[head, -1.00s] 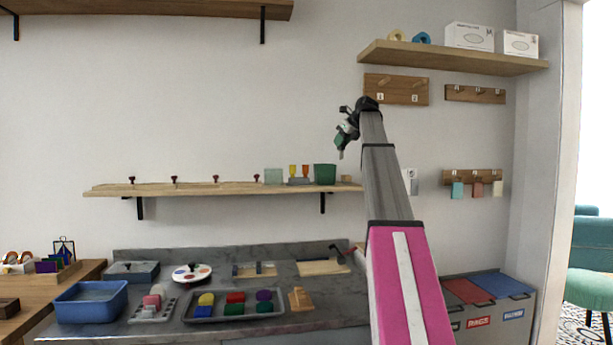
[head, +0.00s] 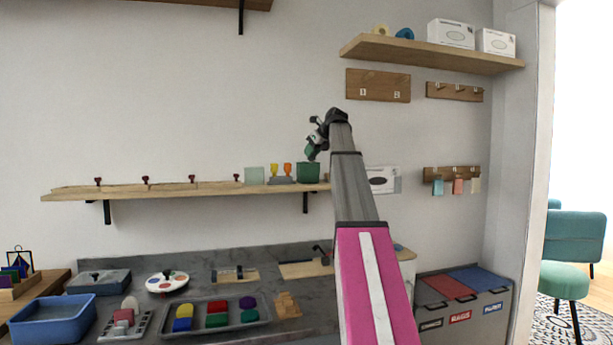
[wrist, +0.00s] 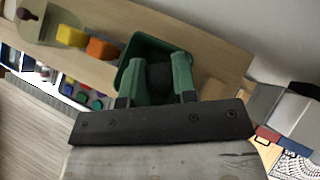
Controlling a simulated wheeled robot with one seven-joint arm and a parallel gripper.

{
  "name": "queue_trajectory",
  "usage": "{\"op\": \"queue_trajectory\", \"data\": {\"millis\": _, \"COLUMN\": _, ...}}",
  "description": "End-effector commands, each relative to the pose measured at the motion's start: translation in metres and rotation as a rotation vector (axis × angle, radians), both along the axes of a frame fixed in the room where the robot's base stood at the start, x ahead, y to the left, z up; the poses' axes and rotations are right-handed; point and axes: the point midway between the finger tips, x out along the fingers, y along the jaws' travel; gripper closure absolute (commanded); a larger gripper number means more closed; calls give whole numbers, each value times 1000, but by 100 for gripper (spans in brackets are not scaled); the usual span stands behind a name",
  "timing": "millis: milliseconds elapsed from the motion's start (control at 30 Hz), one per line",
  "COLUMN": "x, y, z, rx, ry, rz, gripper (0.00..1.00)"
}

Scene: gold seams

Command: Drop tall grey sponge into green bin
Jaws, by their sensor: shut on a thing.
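The green bin (head: 308,172) stands at the right end of the wall shelf. It also shows in the wrist view (wrist: 128,76), partly behind my fingers. My gripper (head: 313,148) is just above the bin in the head view. In the wrist view my gripper (wrist: 158,72) has its two green fingers shut on a dark grey block, the tall grey sponge (wrist: 159,80). The sponge lies over the bin's opening in that view; its exact height above the rim cannot be told. In the head view the sponge cannot be made out.
A higher shelf (head: 430,55) carries white boxes. The counter below holds a tray (head: 190,324) of coloured blocks.

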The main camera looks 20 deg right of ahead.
Motion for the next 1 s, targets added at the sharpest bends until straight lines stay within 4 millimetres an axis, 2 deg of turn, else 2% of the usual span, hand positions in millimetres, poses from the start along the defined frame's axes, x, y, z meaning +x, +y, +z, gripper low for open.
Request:
{"op": "queue_trajectory", "data": {"millis": 133, "x": 0, "y": 0, "z": -8, "rx": 0, "ry": 0, "rz": 0, "gripper": 95}}
{"op": "queue_trajectory", "data": {"millis": 367, "x": 0, "y": 0, "z": -9, "rx": 0, "ry": 0, "rz": 0, "gripper": 95}}
{"op": "queue_trajectory", "data": {"millis": 400, "x": 0, "y": 0, "z": -9, "rx": 0, "ry": 0, "rz": 0, "gripper": 67}}
{"op": "queue_trajectory", "data": {"millis": 467, "x": 0, "y": 0, "z": -9, "rx": 0, "ry": 0, "rz": 0, "gripper": 48}}
{"op": "queue_trajectory", "data": {"millis": 500, "x": 0, "y": 0, "z": -9, "rx": 0, "ry": 0, "rz": 0, "gripper": 44}}
{"op": "queue_trajectory", "data": {"millis": 833, "x": -2, "y": -2, "z": -6, "rx": -1, "ry": 0, "rz": -1, "gripper": 44}}
{"op": "queue_trajectory", "data": {"millis": 1000, "x": -15, "y": -9, "z": 9, "rx": -1, "ry": -3, "rz": -1, "gripper": 44}}
